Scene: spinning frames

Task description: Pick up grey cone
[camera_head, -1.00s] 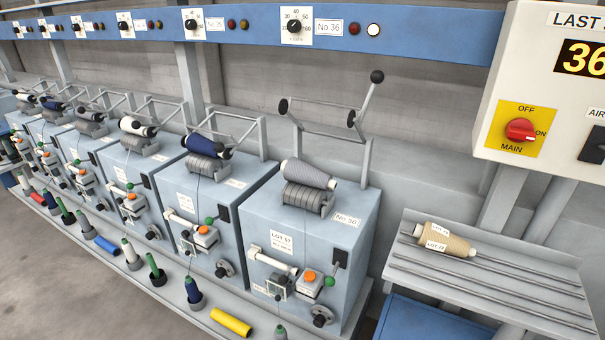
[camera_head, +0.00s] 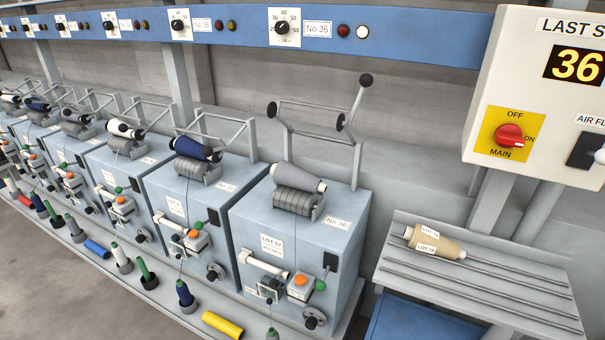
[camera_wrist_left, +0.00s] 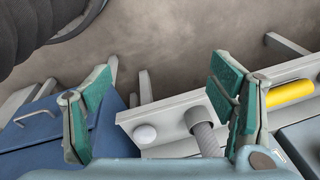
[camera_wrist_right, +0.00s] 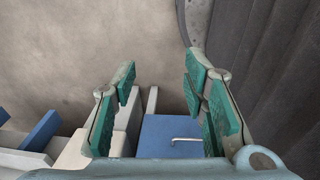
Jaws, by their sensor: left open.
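The grey cone (camera_head: 299,177) lies tilted on its side on the dark grooved drum (camera_head: 297,201) of the nearest winding unit (camera_head: 322,233), labelled No 36, in the head view. A thin thread runs down the unit's front below it. Neither gripper shows in the head view. My left gripper (camera_wrist_left: 160,95) is open and empty in the left wrist view, with green pads wide apart. My right gripper (camera_wrist_right: 158,90) is open and empty in the right wrist view. I cannot make out the grey cone in either wrist view.
A lever frame with a black knob (camera_head: 366,80) rises behind the cone. A tan cone (camera_head: 435,242) lies on a railed shelf (camera_head: 480,287) at right, below a control box (camera_head: 530,70). Other winding units stand to the left. A yellow tube (camera_head: 222,325) lies in front.

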